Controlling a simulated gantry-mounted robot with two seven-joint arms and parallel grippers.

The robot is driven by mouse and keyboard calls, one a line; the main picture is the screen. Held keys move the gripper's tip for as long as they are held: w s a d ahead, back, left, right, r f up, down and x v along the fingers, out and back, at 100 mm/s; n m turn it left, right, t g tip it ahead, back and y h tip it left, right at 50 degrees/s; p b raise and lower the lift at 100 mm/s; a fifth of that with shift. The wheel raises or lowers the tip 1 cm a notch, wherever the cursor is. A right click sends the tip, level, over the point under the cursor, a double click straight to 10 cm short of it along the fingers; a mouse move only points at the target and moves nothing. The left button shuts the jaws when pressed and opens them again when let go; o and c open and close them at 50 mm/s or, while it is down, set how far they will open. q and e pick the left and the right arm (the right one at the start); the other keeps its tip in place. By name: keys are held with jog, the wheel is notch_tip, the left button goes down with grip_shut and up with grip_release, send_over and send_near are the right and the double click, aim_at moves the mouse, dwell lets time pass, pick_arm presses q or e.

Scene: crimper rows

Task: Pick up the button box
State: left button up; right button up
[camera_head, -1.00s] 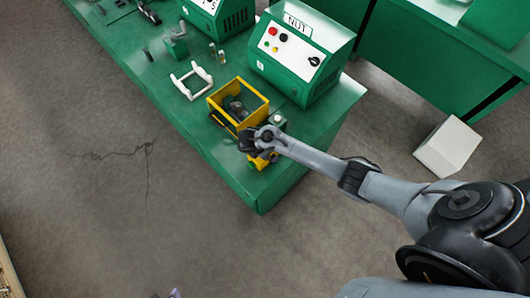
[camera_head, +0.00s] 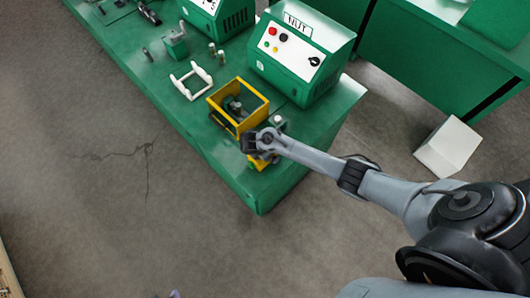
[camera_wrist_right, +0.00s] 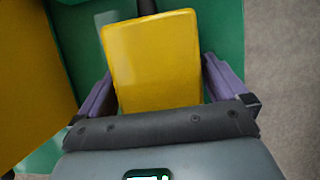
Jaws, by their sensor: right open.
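The button box is a small yellow box (camera_head: 259,163) near the front corner of the green bench, mostly hidden under my right gripper (camera_head: 256,143) in the head view. In the right wrist view its flat yellow face (camera_wrist_right: 153,60) fills the middle. My right gripper (camera_wrist_right: 160,88) is open there, with one purple finger on each side of the yellow box. Small gaps seem to show between the fingers and the box; I cannot tell if either touches. A dark cable or stem leaves the far end of the box.
A yellow open frame (camera_head: 238,104) with dark parts inside stands right beside the box. Behind it is a green machine labelled NUT (camera_head: 303,50). A white bracket (camera_head: 191,80) lies on the green bench (camera_head: 150,85). A white block (camera_head: 448,147) is on the floor.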

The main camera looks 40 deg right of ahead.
dwell(0.3)
jog(key=c, duration=1.2)
jog(key=shift+o, duration=0.2)
jog(key=shift+r, duration=0.1)
notch_tip(320, 180, up, 5)
jog(key=shift+f+p, duration=0.1)
jog(key=shift+p, duration=0.5)
jog(key=s+d+r+p, duration=0.3)
jog(key=s+r, duration=0.3)
jog(key=s, duration=0.4)
jog(key=shift+s+d+r, duration=0.2)
jog(key=shift+s+d, duration=0.2)
jog(key=shift+d, duration=0.25)
